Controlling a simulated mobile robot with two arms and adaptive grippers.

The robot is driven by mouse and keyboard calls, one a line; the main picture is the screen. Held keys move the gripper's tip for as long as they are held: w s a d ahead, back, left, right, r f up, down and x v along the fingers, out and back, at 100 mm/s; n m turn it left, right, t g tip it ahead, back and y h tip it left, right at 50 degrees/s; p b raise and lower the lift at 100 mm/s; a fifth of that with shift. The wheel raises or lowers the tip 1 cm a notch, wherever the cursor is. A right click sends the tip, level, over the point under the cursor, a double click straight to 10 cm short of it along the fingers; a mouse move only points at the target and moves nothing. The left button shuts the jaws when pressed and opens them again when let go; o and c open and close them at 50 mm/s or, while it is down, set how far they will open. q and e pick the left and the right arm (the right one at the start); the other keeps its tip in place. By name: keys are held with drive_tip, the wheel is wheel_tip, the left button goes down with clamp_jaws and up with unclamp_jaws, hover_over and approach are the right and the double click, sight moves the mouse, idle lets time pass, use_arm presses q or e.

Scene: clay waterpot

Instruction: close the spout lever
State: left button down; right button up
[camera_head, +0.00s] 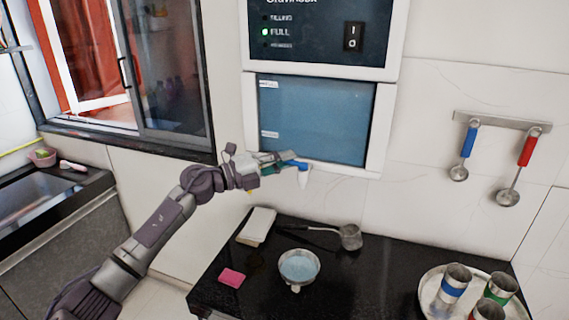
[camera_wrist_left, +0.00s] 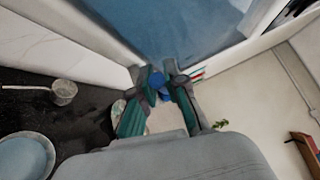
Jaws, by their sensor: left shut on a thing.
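The water purifier (camera_head: 388,40) hangs on the wall with a blue water tank (camera_head: 315,118) under its panel. Below the tank a small white spout (camera_head: 303,178) carries a blue spout lever (camera_head: 298,165). My left gripper (camera_head: 284,159) reaches in from the left, its fingers at the lever. In the left wrist view, the green-padded fingers of my left gripper (camera_wrist_left: 164,88) are shut on the blue lever (camera_wrist_left: 156,81), which shows between their tips. The fingers partly hide the lever. No water stream is visible below the spout. My right gripper is out of view.
A bowl of light blue liquid (camera_head: 299,267) stands on the black counter (camera_head: 365,290) below. A metal ladle (camera_head: 350,237), a white block (camera_head: 258,226) and a pink sponge (camera_head: 232,278) lie near it. A tray (camera_head: 428,290) holds cups at right. Two ladles hang on the wall.

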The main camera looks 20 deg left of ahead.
use_arm(q)
drive_tip(key=c, duration=1.2)
unclamp_jaws()
drive_tip(key=v, duration=1.2)
drive_tip(key=shift+d+f, duration=0.1)
